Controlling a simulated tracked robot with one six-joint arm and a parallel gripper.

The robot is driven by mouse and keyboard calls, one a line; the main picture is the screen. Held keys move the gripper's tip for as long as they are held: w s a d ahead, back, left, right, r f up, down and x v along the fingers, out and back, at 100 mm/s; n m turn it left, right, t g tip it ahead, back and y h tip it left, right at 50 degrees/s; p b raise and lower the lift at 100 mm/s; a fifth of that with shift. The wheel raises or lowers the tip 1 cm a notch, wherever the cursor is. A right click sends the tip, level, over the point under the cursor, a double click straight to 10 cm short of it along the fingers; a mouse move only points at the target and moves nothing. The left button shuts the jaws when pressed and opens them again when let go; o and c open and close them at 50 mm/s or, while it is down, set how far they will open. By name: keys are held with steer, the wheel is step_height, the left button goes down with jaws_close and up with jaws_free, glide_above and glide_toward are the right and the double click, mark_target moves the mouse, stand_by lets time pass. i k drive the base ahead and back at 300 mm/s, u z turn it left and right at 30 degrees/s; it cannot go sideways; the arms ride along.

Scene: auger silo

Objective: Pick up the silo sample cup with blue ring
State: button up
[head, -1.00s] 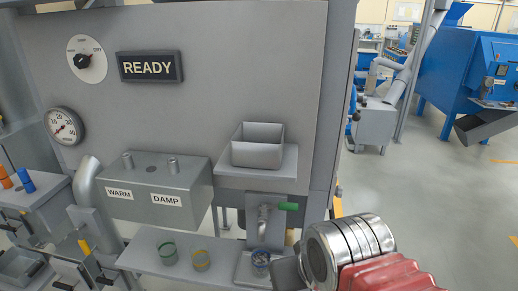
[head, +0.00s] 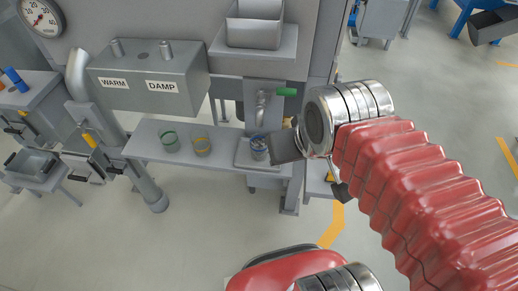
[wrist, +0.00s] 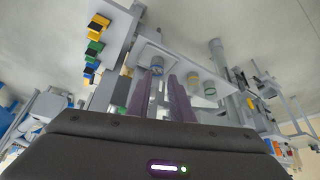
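The silo sample cup with blue ring (head: 259,147) stands upright on a small tray (head: 243,158) under a spout with a green handle. My gripper (head: 287,147), a dark block in the head view, is just right of this cup. In the wrist view its two purple fingers (wrist: 164,82) stand apart with a gap between them, and the cup (wrist: 155,64) shows beyond their tips. I cannot tell whether they touch it. A cup with a green ring (head: 170,141) and a cup with a yellow ring (head: 202,147) stand on the shelf to the left.
The grey shelf (head: 145,144) carries the cups. The spout (head: 262,108) hangs close above the blue-ring cup. A box marked WARM and DAMP (head: 150,84) is above the shelf's left part. The floor in front is open.

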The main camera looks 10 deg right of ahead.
mark_target(258, 149)
steer(key=u, duration=3.15)
steer(key=k, duration=0.45)
steer(key=z, duration=0.1)
